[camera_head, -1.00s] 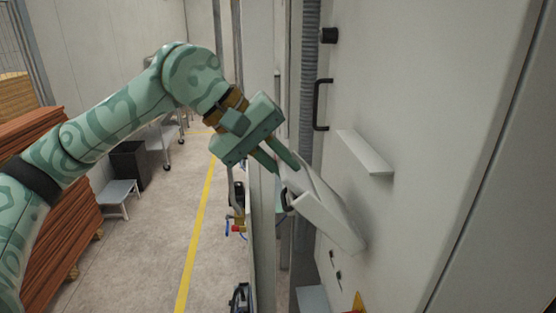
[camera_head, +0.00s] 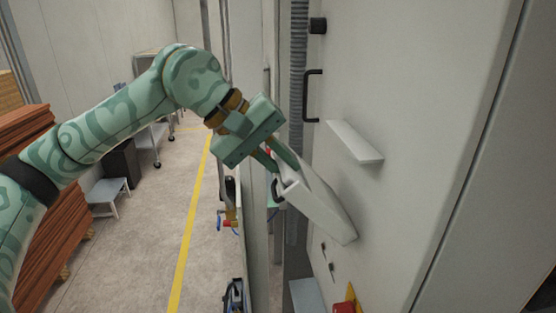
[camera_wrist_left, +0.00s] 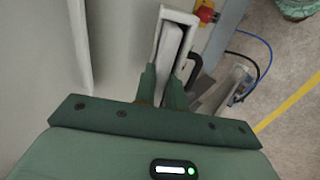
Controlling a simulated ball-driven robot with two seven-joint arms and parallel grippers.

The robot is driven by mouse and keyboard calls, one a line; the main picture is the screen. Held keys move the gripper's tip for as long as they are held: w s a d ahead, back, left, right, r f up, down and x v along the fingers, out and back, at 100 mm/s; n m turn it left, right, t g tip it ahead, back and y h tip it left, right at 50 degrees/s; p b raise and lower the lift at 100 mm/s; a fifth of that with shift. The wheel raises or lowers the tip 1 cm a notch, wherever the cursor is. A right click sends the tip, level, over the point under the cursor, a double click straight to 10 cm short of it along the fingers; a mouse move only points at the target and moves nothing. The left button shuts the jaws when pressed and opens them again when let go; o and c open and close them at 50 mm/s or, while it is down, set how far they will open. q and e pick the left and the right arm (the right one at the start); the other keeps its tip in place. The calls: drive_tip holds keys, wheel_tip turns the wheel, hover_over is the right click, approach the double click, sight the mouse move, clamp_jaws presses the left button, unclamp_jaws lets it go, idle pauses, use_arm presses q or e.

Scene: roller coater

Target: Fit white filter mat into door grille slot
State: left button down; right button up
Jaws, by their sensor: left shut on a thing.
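My left gripper (camera_head: 272,155) reaches in from the left and is shut on the top end of the white filter mat (camera_head: 322,205). The mat appears as a pale slab, tilted, with its lower end against or close to the white door (camera_head: 420,130). In the left wrist view the fingers (camera_wrist_left: 165,90) close on a pale strip, the mat (camera_wrist_left: 170,48), bordered by white edges. I cannot clearly tell the mat from the grille slot there, nor how deep it sits. My right gripper is not in view.
A white ledge (camera_head: 355,142) and a black handle (camera_head: 311,95) stick out from the door. A ribbed grey hose (camera_head: 298,60) runs beside it. A red-and-yellow part (camera_head: 346,306) is low down.

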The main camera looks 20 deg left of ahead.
use_arm(q)
drive_tip(key=shift+w+d+f, duration=0.25)
drive_tip(key=shift+d+f, duration=0.15)
drive_tip(key=shift+f, duration=0.15)
drive_tip(key=c, duration=1.4)
unclamp_jaws()
drive_tip(key=b+v, duration=0.1)
drive_tip(key=v, duration=1.5)
drive_tip(key=shift+s+a+r, duration=0.1)
drive_tip(key=shift+r, duration=0.05)
